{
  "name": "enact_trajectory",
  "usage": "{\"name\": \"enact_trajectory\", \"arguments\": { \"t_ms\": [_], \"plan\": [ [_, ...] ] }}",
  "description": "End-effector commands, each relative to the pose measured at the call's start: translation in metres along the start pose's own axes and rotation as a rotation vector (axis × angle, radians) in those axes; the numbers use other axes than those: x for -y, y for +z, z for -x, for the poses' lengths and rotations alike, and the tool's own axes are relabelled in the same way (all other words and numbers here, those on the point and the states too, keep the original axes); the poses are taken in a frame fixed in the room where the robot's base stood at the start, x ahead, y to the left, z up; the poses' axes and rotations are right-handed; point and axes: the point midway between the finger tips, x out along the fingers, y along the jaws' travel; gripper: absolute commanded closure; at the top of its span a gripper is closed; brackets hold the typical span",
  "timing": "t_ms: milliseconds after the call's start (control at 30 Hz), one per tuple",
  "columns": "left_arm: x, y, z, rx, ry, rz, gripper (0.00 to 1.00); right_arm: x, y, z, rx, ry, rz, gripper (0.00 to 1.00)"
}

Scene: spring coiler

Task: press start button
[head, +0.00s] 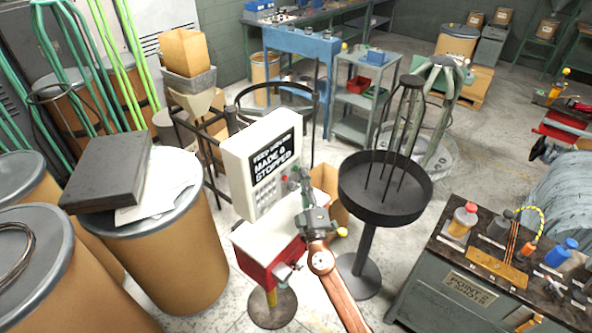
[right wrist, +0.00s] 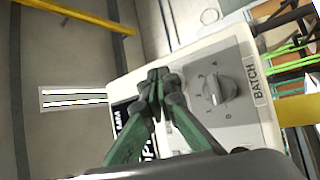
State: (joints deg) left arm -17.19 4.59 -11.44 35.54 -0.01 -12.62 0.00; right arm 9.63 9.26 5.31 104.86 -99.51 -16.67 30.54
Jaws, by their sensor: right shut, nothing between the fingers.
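The white control box (head: 250,165) stands in the middle of the head view, with a black lettered sign (head: 273,168) and small buttons on its face. No start button can be told apart for certain, as my right gripper covers part of the box's right side. My right gripper (head: 297,177) is shut and empty, its tips at the right edge of the box face. In the right wrist view the shut fingertips (right wrist: 159,76) overlap the box face beside a grey dial (right wrist: 215,89) and a "BATCH" label (right wrist: 256,84). Contact cannot be told. My left gripper is not in view.
A red and white stand (head: 265,250) is below the box. A round black tray on a post (head: 383,213) is close on the right. Brown drums (head: 170,250) fill the left. A dark workbench (head: 480,285) with bottles stands at the lower right.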

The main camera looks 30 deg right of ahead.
Motion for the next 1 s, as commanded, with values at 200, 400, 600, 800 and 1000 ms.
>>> {"name": "enact_trajectory", "arguments": {
  "t_ms": [200,400,600,800,1000],
  "plan": [
    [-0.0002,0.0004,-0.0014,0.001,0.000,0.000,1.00,0.0017,-0.0012,-0.0014,0.000,0.000,0.000,1.00],
    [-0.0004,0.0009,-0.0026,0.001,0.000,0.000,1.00,0.0028,-0.0024,-0.0031,0.000,0.000,-0.001,1.00],
    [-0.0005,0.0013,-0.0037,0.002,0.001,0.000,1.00,0.0037,-0.0038,-0.0049,-0.001,0.000,-0.002,1.00],
    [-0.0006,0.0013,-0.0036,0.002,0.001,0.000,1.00,0.0037,-0.0043,-0.0053,-0.001,0.000,-0.001,1.00],
    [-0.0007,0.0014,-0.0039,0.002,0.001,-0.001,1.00,0.0034,-0.0037,-0.0042,-0.001,0.000,-0.001,1.00]
  ]
}}
